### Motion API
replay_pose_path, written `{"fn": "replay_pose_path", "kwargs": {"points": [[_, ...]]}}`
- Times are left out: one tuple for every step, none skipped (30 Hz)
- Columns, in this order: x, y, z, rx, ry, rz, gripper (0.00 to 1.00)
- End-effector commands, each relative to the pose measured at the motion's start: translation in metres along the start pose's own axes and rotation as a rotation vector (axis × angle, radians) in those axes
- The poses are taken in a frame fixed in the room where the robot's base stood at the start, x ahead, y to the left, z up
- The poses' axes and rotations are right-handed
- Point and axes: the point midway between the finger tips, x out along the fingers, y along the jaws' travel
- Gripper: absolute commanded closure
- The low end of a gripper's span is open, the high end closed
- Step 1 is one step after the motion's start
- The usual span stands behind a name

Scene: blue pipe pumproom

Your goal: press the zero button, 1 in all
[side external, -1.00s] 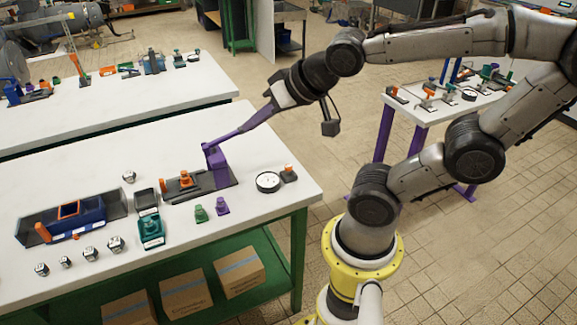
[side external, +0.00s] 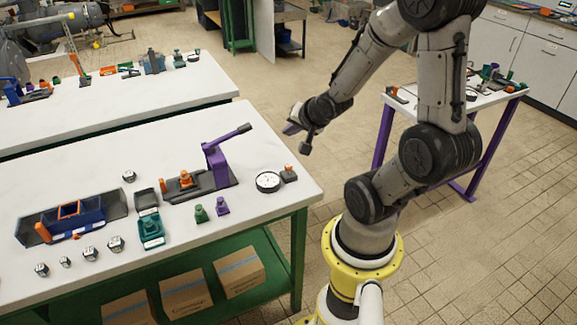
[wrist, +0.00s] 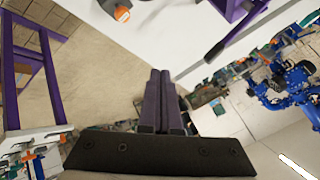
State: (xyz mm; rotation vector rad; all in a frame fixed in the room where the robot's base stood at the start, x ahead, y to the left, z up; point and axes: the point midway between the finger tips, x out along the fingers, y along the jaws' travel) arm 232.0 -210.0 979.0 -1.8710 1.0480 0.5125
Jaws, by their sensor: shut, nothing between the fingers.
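The small orange-topped button (side external: 289,171) on a dark base, which I take to be the zero button, stands beside the round dial gauge (side external: 268,182) near the right edge of the white table. In the wrist view an orange-topped piece (wrist: 121,13) at the top edge looks like the same button. My gripper (side external: 291,128) is in the air beyond that table edge, above and apart from the button. In the wrist view my gripper's purple fingers (wrist: 160,76) are together, with nothing between them.
A purple lever press (side external: 217,161) with a raised dark handle (side external: 232,133) stands left of the dial. Green and purple small pieces (side external: 211,208), a teal device (side external: 150,230) and a blue box (side external: 65,220) also sit on the table (side external: 235,225).

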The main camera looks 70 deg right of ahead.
Motion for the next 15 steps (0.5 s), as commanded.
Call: {"fn": "replay_pose_path", "kwargs": {"points": [[0.000, 0.000, 0.000, 0.000, 0.000, 0.000, 1.00], [0.000, 0.000, 0.000, 0.000, 0.000, 0.000, 1.00], [0.000, 0.000, 0.000, -0.001, 0.000, 0.000, 1.00], [0.000, 0.000, 0.000, -0.001, 0.000, 0.000, 1.00], [0.000, 0.000, 0.000, -0.001, 0.000, 0.000, 1.00], [0.000, 0.000, 0.000, -0.001, 0.000, 0.000, 1.00], [0.000, 0.000, 0.000, -0.001, 0.000, 0.000, 1.00], [0.000, 0.000, 0.001, -0.001, -0.001, -0.001, 1.00], [0.001, 0.000, 0.001, -0.001, -0.001, 0.000, 1.00], [0.002, 0.001, 0.002, -0.001, -0.001, 0.000, 1.00], [0.003, 0.002, 0.003, -0.002, -0.002, 0.000, 1.00], [0.004, 0.003, 0.004, -0.003, -0.003, 0.000, 1.00], [0.006, 0.004, 0.005, -0.002, -0.003, 0.000, 1.00], [0.008, 0.006, 0.007, -0.001, -0.004, 0.000, 1.00], [0.011, 0.008, 0.009, -0.002, -0.005, 0.002, 1.00]]}}
